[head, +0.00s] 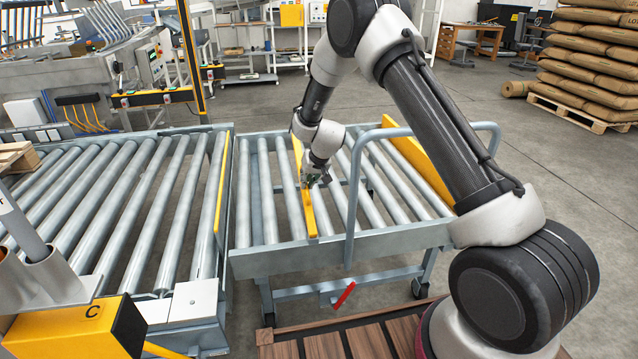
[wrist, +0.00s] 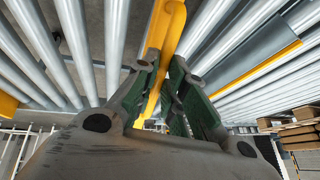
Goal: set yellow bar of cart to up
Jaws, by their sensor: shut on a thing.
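The cart (head: 275,243) is a grey roller frame on wheels, with a raised tube handle at its near right side. Its long yellow bar (head: 306,207) runs from front to back over the rollers, left of the handle. My gripper (head: 317,178) reaches down to this bar about midway along it. In the wrist view the yellow bar (wrist: 172,28) runs between the two fingers of my gripper (wrist: 160,72), which are shut on it. The exact tilt of the bar is hard to tell.
A second, wider yellow panel (head: 413,160) lines the cart's right side. A roller conveyor (head: 125,195) with a yellow edge strip stands close on the left. A red lever (head: 344,295) hangs under the cart's front.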

